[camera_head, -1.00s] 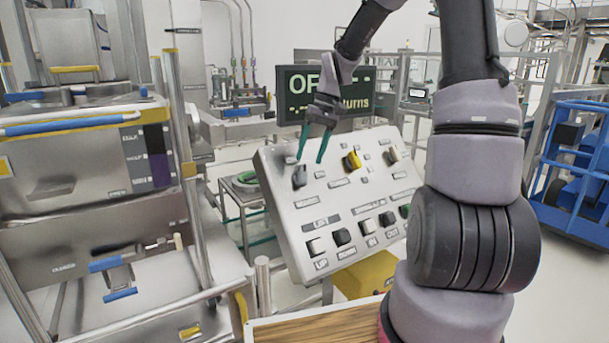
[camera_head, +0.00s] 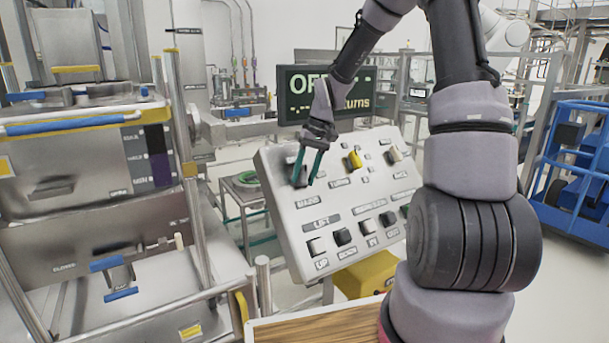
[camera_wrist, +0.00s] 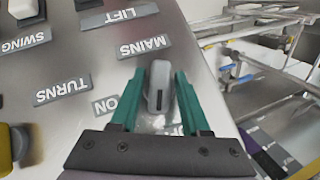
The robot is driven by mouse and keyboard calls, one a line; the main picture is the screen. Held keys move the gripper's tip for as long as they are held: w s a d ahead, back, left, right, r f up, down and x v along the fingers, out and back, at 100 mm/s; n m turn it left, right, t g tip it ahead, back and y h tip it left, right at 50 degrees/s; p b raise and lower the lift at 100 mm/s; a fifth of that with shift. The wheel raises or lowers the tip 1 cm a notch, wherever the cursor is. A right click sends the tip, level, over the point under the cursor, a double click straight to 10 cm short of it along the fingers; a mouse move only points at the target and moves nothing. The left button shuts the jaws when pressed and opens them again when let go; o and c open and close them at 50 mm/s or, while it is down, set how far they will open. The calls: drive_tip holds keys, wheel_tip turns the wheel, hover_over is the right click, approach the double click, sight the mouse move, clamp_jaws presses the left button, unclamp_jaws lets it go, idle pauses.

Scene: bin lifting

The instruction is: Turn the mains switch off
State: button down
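A yellow knob (camera_head: 354,159), a pale knob (camera_head: 393,154) and several push buttons (camera_head: 342,237) share the panel. A dark display (camera_head: 330,95) behind shows text starting "OF" and "turns". A steel machine (camera_head: 90,200) stands left; a blue cart (camera_head: 575,165) stands right.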

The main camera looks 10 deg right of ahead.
sight(304, 172)
drive_tip(key=shift+a+r+n+h, duration=0.1)
drive_tip(key=shift+a+n+h, duration=0.05)
drive_tip(key=shift+n+h, duration=0.55)
drive_tip(key=shift+n+t+h, duration=0.4)
drive_tip(key=shift+n+h, duration=0.5)
drive_tip(key=shift+h, duration=0.1)
drive_tip(key=shift+w, duration=0.1)
drive_tip(key=c, duration=0.6)
unclamp_jaws()
drive_tip(key=shift+c, duration=0.2)
wheel_tip(304, 172, up, 11)
drive_tip(key=shift+s, duration=0.25)
